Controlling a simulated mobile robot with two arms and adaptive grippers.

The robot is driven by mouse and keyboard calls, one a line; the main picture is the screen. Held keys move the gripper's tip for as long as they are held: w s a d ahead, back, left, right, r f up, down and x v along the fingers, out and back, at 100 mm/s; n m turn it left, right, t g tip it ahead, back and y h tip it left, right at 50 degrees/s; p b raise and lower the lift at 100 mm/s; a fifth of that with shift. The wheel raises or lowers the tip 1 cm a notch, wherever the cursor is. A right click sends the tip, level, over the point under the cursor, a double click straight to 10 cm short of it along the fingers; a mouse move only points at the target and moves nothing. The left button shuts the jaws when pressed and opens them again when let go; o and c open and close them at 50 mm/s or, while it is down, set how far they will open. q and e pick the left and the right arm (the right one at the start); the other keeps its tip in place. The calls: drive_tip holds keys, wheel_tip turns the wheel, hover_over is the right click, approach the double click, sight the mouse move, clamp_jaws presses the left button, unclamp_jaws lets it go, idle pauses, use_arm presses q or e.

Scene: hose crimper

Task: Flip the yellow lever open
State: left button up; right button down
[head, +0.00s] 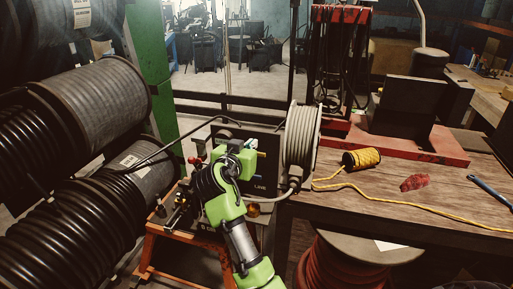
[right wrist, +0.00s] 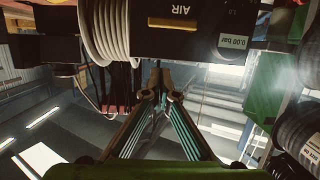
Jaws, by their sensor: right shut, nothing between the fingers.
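The crimper machine is a dark box (head: 268,143) on an orange stand, with a hose reel on its right side. A short yellow bar, likely the yellow lever (right wrist: 172,22), shows beside the word AIR at the top of the right wrist view, which is upside down. My right gripper (right wrist: 160,72) is shut and empty, its tips pointing toward the machine just below the panel in that picture. In the head view my green right arm and wrist cover much of the machine's front, and the fingertips cannot be made out. My left gripper is not in view.
A grey hose reel (head: 301,137) is fixed to the machine's right side. Large black hose spools (head: 85,110) fill the left. A wooden bench (head: 400,193) at right holds a yellow cord spool (head: 361,158) and a red rag (head: 414,182). A green post (head: 152,75) stands behind.

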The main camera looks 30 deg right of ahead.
drive_tip(key=p+x, duration=0.2)
drive_tip(key=x, duration=0.4)
drive_tip(key=shift+s+d+r, duration=0.1)
drive_tip(key=shift+r, duration=0.1)
drive_tip(key=shift+f+p, duration=0.8)
drive_tip(key=shift+f, duration=1.4)
